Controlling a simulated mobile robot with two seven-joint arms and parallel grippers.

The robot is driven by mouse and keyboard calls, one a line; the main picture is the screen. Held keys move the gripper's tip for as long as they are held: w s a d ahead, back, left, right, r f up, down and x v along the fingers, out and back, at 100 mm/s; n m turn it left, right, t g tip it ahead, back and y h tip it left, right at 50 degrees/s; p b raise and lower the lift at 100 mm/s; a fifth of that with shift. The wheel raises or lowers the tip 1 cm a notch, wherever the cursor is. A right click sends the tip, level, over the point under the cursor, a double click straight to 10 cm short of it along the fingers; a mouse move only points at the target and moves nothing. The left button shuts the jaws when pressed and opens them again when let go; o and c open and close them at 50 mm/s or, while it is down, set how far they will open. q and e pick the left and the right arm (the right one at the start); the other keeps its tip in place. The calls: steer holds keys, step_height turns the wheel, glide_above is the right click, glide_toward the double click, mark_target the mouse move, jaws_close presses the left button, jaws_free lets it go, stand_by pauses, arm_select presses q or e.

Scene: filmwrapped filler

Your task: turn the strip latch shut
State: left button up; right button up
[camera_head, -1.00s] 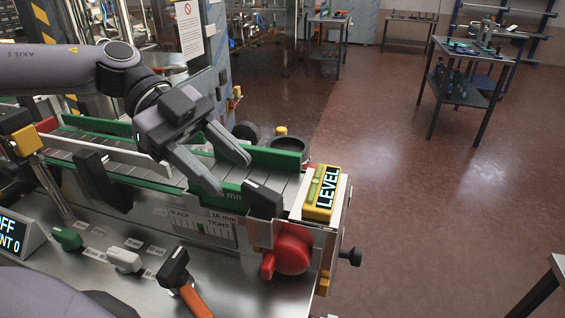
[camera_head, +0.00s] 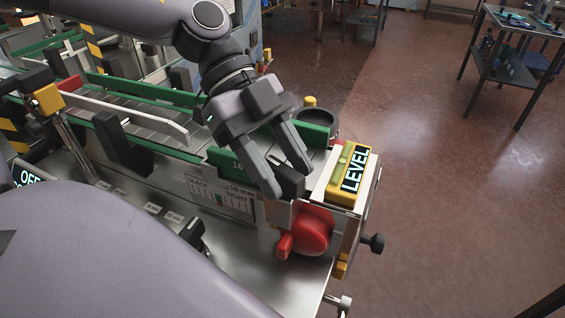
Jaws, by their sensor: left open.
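A black block (camera_head: 291,181) stands at the right end of the green strip (camera_head: 236,163) along the conveyor's near side; it looks like the strip latch, though no label confirms it. My left gripper (camera_head: 285,184) comes down from above with its fingers apart, one on either side of this block in the picture. The fingers partly hide it, and I cannot tell whether they touch it. A red knob (camera_head: 311,232) with a short lever is on the front just below. My right gripper is not in view.
A yellow LEVEL box (camera_head: 349,175) sits on the conveyor's right end, close to the fingers. Another black block (camera_head: 122,143) stands farther left on the near side. A black-handled tool (camera_head: 192,233) is partly hidden by my arm. Open floor lies to the right.

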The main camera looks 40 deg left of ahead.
arm_select(q)
steer(key=shift+d+f, duration=0.1)
steer(key=shift+f, duration=0.05)
jaws_close()
